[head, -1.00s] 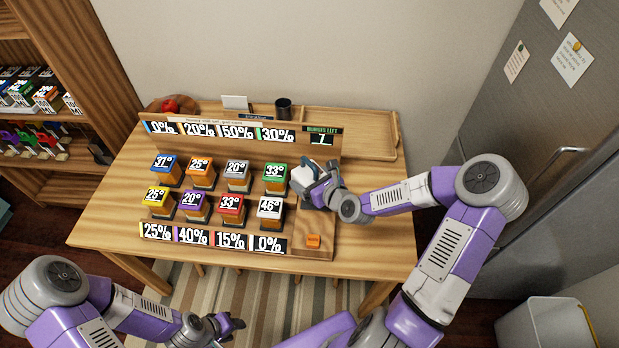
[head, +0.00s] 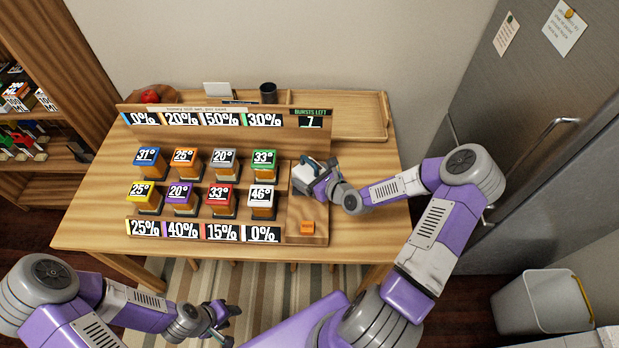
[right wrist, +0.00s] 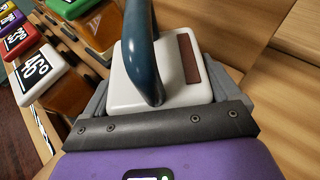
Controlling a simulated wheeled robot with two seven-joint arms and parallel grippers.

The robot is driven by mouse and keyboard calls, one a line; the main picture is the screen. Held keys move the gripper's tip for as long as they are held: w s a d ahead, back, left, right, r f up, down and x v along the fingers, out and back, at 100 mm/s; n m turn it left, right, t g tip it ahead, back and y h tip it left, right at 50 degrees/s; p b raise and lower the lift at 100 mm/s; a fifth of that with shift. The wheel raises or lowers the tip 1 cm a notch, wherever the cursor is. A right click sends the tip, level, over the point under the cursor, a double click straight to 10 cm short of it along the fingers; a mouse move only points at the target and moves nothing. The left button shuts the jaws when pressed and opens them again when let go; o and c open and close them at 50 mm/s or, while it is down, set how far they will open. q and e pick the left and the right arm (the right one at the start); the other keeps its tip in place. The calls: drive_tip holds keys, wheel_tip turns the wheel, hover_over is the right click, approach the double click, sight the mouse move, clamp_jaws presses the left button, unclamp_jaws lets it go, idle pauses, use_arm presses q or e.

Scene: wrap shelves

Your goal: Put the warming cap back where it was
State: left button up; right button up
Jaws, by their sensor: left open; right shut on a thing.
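The warming cap, a white block with a dark blue arched handle (right wrist: 143,45) and a brown strip on top, is between the jaws of my right gripper (head: 312,185). In the right wrist view its white body (right wrist: 125,75) fills the space between the grey fingers. In the head view the cap and gripper are over the wooden tray section (head: 300,212) right of the block rows; whether the cap touches the wood is hidden. My left gripper (head: 222,318) is open and empty, low in front of the table.
Several coloured-top blocks with degree numbers stand in two rows, among them a white 46° block (head: 262,196) and a green 33° block (head: 264,158). An orange piece (head: 307,227) lies at the tray section's front. An empty wooden tray (head: 345,122) is behind. A percent board (head: 230,140) stands behind the blocks.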

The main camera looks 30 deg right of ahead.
drive_tip(key=shift+f, duration=0.2)
drive_tip(key=shift+f, duration=0.1)
drive_tip(key=shift+f, duration=0.15)
drive_tip(key=o, duration=1.2)
drive_tip(key=shift+s+r, duration=0.15)
drive_tip(key=shift+r, duration=0.15)
drive_tip(key=p+v, duration=0.3)
drive_tip(key=v, duration=0.8)
drive_tip(key=shift+s, duration=0.35)
